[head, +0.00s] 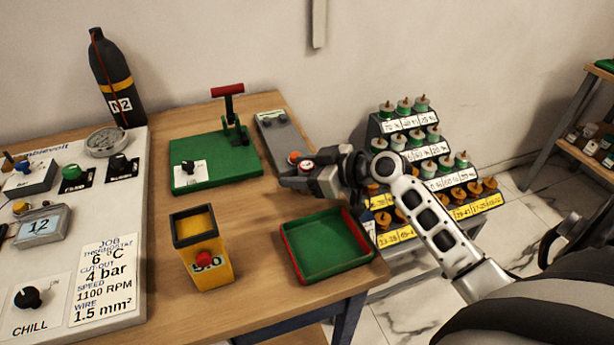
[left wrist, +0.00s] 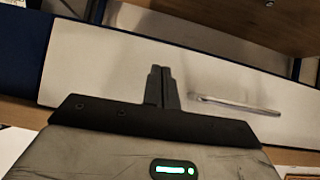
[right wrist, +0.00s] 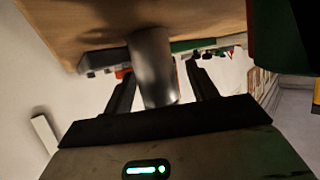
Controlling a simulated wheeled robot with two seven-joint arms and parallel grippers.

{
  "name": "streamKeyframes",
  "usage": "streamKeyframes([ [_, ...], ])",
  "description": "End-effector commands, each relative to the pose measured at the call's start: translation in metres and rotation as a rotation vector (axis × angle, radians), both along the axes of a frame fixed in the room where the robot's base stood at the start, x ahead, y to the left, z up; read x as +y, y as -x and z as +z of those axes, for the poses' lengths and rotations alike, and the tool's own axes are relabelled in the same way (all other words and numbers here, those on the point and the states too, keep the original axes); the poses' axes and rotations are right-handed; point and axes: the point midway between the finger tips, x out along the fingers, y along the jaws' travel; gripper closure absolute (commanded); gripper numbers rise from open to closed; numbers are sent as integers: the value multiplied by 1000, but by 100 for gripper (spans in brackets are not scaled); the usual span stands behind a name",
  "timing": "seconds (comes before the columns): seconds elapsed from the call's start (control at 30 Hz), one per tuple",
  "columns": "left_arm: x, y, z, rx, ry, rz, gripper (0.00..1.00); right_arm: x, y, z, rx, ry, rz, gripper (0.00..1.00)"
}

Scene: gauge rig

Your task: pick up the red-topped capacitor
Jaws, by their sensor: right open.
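The capacitor with a red top and pale rim (head: 306,165) stands near the right back part of the table. My right gripper (head: 290,176) is beside it in the head view and hides its lower body. In the right wrist view a grey metal cylinder (right wrist: 152,65), seemingly its body, stands between the open fingers of my right gripper (right wrist: 158,72). There is a visible gap at the right finger; contact at the left is unclear. My left gripper (left wrist: 161,72) has its fingers together with nothing between them; it is not visible in the head view.
A grey strip (head: 272,130) with an orange-red item (head: 294,157) lies behind the capacitor. A green press board (head: 215,160) is to its left. A green tray with red edges (head: 325,243) and a yellow bin (head: 203,262) are in front. A stepped rack (head: 385,128) stands right.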

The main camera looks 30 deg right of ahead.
Motion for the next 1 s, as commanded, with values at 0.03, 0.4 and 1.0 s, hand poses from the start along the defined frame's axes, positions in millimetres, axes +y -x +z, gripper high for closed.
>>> streamKeyframes([
  [0.03,0,0,0,0,0,0,100,0,0,0,0,0,0,42],
  [0.4,0,1,1,0,2,1,100,-1,0,0,0,0,0,91],
  [1.0,-1,3,1,4,5,2,100,24,24,72,-6,4,7,91],
])
